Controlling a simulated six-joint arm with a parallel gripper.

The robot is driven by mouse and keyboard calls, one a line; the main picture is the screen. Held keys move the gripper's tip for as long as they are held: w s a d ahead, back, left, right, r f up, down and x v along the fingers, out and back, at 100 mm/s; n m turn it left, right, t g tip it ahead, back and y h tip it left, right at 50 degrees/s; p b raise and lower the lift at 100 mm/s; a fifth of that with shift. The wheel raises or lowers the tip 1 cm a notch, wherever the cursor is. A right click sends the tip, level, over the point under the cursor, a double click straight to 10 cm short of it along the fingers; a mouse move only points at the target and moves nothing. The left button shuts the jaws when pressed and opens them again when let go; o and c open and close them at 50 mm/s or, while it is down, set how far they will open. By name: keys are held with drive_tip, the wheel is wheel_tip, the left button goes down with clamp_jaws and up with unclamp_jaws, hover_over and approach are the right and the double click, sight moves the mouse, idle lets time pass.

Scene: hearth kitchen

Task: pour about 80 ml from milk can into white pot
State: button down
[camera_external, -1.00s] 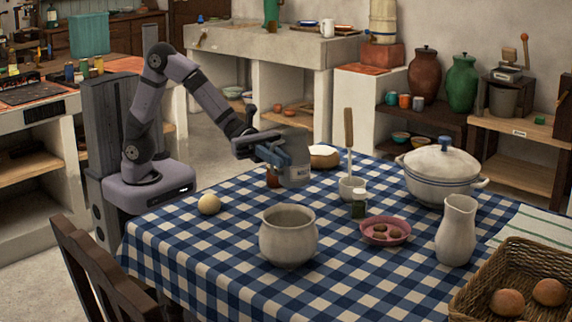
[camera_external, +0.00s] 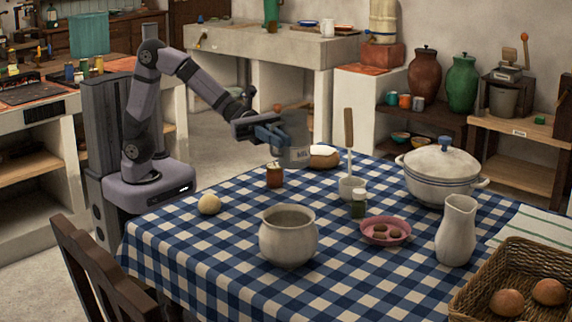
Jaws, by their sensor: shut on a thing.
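My gripper (camera_external: 272,134) is shut on the grey metal milk can (camera_external: 297,153), which has a label on its front. It holds the can in the air above the back left part of the table, roughly upright with a slight tilt. The can's contents cannot be seen. The open, round white pot (camera_external: 288,243) stands upright on the checked cloth, nearer the camera and below the can in the picture. The can and the pot are well apart. The inside bottom of the pot is hidden.
An amber jar (camera_external: 274,177), a pale ball (camera_external: 209,204), a small mug with a wooden-handled tool (camera_external: 351,188), a green jar (camera_external: 358,205), a pink dish (camera_external: 385,231), a white jug (camera_external: 456,230) and a lidded tureen (camera_external: 440,172) stand on the table (camera_external: 200,250). A basket (camera_external: 515,280) is at front right.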

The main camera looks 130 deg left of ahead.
drive_tip(key=s+d+r+m+g+h+b, duration=0.1)
drive_tip(key=d+m+g+h+b, duration=0.35)
drive_tip(key=d, duration=0.95)
drive_tip(key=s+d+r+m+g+h+b, duration=0.1)
drive_tip(key=d+m+g+h+b, duration=0.4)
drive_tip(key=d, duration=0.9)
wheel_tip(320, 180, down, 14)
drive_tip(key=p, duration=0.2)
drive_tip(key=shift+s+d+r+h, duration=0.15)
drive_tip(key=shift+s+r+h, duration=0.05)
drive_tip(key=shift+s+h, duration=0.2)
drive_tip(key=shift+w+r+n, duration=0.1)
drive_tip(key=shift+r+n, duration=0.05)
drive_tip(key=shift+n, duration=0.2)
